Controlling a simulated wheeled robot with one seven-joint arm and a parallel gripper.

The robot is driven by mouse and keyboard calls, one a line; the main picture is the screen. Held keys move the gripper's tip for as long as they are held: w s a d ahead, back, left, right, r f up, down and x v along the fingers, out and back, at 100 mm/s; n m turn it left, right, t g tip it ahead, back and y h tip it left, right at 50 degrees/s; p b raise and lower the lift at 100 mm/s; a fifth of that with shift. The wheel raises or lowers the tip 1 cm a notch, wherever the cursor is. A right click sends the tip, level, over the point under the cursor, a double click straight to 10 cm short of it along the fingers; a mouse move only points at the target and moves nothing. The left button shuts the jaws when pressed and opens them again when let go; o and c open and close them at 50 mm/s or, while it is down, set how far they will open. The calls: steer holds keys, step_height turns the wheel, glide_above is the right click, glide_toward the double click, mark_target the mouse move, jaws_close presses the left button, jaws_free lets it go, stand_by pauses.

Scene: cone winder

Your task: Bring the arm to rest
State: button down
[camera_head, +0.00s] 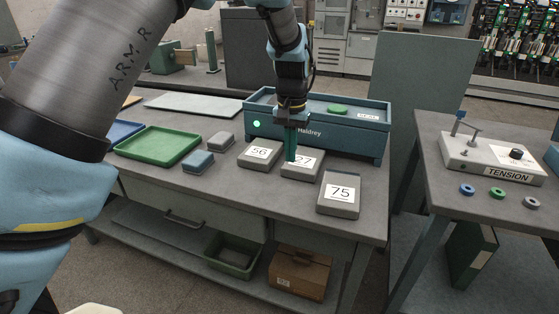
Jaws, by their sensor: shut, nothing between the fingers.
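My gripper (291,146) points straight down at the end of my arm, with green fingers shut and empty. Its fingertips are over or at the block marked 27 (306,174) and hide part of its label; I cannot tell whether they touch it. The block marked 56 (258,166) lies just left of it. The block marked 75 (339,207) lies to the right and nearer. My arm reaches in from the upper left and top of the view.
Behind the gripper stands a blue-green box marked Haldrey (357,142) with a lit green lamp. A green tray (172,157), a blue block (198,162) and a grey block (221,139) lie left. A tension device (455,152) stands on the right table. The front left tabletop is clear.

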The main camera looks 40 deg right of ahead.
steer(key=shift+a+r, duration=0.1)
steer(key=shift+r, duration=0.05)
steer(key=w+a+r+n, duration=0.25)
steer(key=w+a, duration=0.25)
steer(key=a, duration=0.7)
steer(key=w+a+r+n, duration=0.1)
steer(key=w+a+n, duration=0.2)
steer(key=w+a, duration=0.55)
steer(key=s+a+n, duration=0.2)
steer(key=s+a, duration=0.3)
steer(key=a, duration=0.8)
steer(key=s+a+n+t, duration=0.1)
steer(key=s+a, duration=0.4)
steer(key=a, duration=0.9)
steer(key=shift+r+n+t, duration=0.3)
steer(key=shift+r+n, duration=0.1)
steer(key=shift+n, duration=0.45)
steer(key=shift+w, duration=0.1)
